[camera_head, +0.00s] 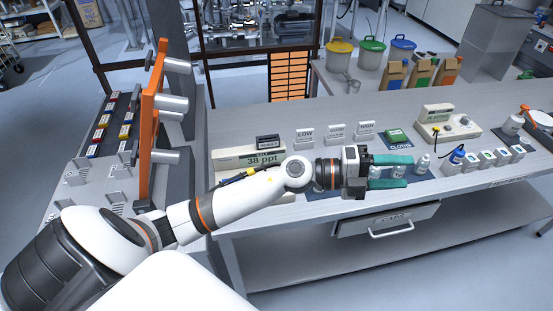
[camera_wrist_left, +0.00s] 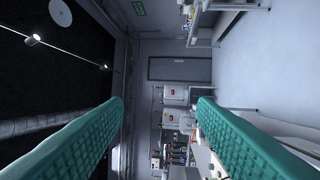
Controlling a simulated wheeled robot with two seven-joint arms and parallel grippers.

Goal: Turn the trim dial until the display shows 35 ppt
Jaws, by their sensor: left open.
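The display (camera_head: 262,160) is on a beige meter on the table and reads 38 ppt. I cannot make out the trim dial; my left arm covers the lower part of the meter. My left gripper (camera_head: 408,171) is over the table, right of the meter, with its two teal fingers apart and nothing clearly between them. It also shows in the left wrist view (camera_wrist_left: 157,105), where the fingers stand wide apart and only the distant room lies between them. My right gripper is in neither view.
A drawer (camera_head: 388,222) is under the table's front edge. An orange panel with grey pegs (camera_head: 155,120) stands at left.

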